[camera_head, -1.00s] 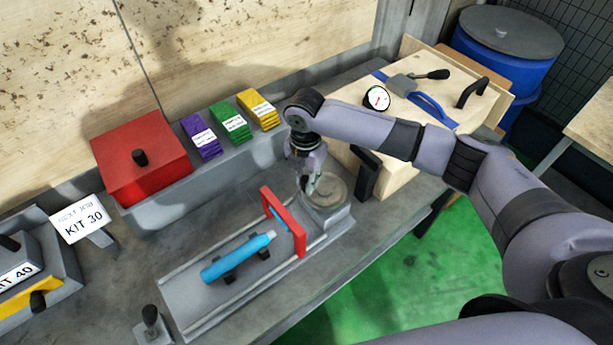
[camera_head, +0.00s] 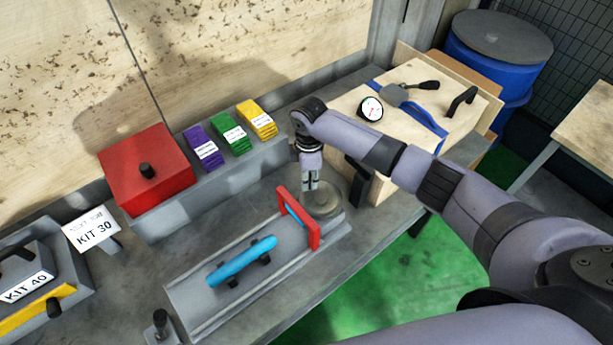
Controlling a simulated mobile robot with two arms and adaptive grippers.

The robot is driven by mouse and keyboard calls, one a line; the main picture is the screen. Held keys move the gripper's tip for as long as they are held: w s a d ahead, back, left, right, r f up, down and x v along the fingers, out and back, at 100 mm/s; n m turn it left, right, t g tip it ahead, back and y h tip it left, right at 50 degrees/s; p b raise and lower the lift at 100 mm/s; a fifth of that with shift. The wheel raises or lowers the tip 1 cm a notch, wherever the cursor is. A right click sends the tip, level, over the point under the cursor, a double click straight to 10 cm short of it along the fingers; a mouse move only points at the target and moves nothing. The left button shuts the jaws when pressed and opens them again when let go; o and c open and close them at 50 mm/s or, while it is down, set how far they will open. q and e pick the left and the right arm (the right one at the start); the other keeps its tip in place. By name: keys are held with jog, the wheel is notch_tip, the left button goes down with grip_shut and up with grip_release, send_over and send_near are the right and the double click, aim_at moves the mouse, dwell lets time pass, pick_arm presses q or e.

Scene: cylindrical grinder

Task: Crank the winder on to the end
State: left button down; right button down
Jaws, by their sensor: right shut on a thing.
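The winder's round grey disc (camera_head: 328,203) lies at the right end of a grey rail bed (camera_head: 190,303). My right gripper (camera_head: 310,186) points down over the disc's back left part, shut on the crank handle, which its fingers mostly hide. An upright red frame (camera_head: 313,234) stands across the bed just left of the disc and covers part of it. A blue rod (camera_head: 240,262) rests on dark supports on the bed, its right end a little apart from the frame. My left gripper is out of view.
A wooden box with a gauge (camera_head: 370,108) and black handles stands close right of my gripper. A red box (camera_head: 150,182) and purple, green and yellow packs (camera_head: 257,122) stand behind the bed. A KIT 30 sign (camera_head: 92,231) is at left.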

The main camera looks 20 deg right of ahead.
jog(key=shift+w+d+m, duration=0.15)
jog(key=shift+d+m, duration=0.1)
jog(key=shift+m, duration=0.45)
jog(key=c, duration=1.4)
grip_release()
notch_tip(320, 180, up, 12)
jog(key=shift+r, duration=0.1)
